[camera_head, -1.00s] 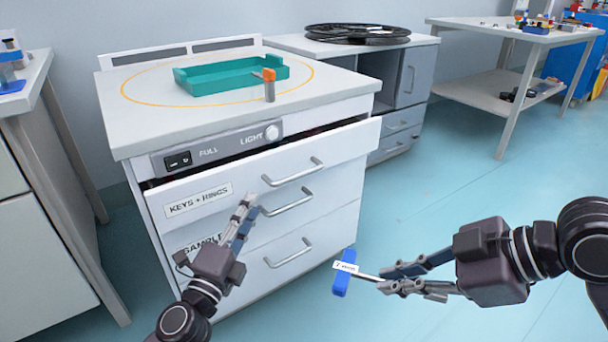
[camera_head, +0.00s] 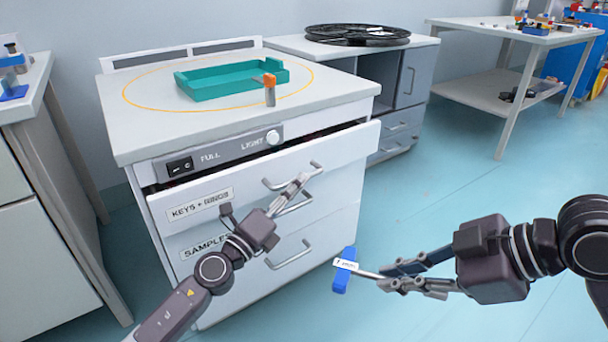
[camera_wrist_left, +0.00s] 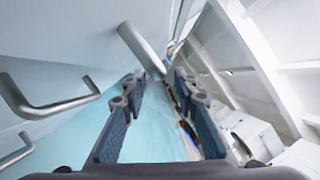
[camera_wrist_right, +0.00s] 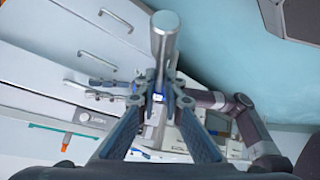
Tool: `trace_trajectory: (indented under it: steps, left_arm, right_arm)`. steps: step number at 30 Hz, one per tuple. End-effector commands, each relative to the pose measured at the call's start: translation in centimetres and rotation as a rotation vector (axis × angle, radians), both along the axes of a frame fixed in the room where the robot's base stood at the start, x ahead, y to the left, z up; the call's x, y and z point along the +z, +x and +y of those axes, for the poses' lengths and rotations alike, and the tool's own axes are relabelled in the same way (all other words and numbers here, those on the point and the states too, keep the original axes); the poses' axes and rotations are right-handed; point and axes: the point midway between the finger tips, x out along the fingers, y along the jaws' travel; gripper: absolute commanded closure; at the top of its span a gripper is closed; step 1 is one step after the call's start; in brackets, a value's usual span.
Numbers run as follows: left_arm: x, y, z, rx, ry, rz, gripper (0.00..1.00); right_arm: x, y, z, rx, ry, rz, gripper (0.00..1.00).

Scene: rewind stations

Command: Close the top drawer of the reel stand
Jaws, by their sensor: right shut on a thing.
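The reel stand (camera_head: 135,145) is a white cabinet with drawers. Its top drawer (camera_head: 240,185), labelled KEYS + RINGS, stands partly open with a dark gap above its front. The top drawer's handle (camera_head: 273,184) is partly behind my left gripper (camera_head: 312,172). My right gripper (camera_head: 385,275) is shut on the shaft of a blue-handled tool (camera_head: 342,277) with a white label, held clear of the stand.
A teal tray (camera_head: 225,82) and an orange-topped grey cylinder (camera_head: 269,92) are on the stand's top. A grey cabinet (camera_head: 395,75) with a black reel (camera_head: 357,34) stands behind. A bench (camera_head: 22,110) is close on the left.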

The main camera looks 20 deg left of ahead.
Motion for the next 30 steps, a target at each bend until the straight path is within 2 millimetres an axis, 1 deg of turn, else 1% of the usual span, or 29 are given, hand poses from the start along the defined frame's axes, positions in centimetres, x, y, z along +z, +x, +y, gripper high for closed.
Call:
trace_trajectory:
  steps: [1,3,9,20,27,28,30]
  left_arm:
    - [0.5,0.7,-0.2,0.001,-0.001,-0.003,0.73]
    - [0.5,1.6,-0.5,0.001,-0.002,-0.001,0.73]
    - [0.8,3.1,-1.0,0.001,0.000,0.000,0.73]
    - [0.8,3.4,-1.2,0.001,-0.001,0.000,0.73]
    - [0.8,3.4,-1.2,0.000,-0.001,0.000,0.98]
    - [0.8,3.4,-1.2,0.000,-0.001,0.000,1.00]
    - [0.8,3.4,-1.2,0.000,-0.001,0.000,1.00]
  right_arm:
    - [0.3,0.0,0.0,0.000,0.001,-0.001,1.00]
    - [0.3,0.0,0.0,0.000,0.001,-0.001,1.00]
    - [0.4,0.0,0.0,0.000,0.001,-0.001,1.00]
    - [0.4,0.0,0.0,0.000,0.001,-0.001,1.00]
    - [0.4,0.0,0.0,0.000,0.001,-0.001,1.00]
    - [0.4,0.0,0.0,0.000,0.001,-0.001,1.00]
    - [0.4,0.0,0.0,0.000,0.001,-0.001,1.00]
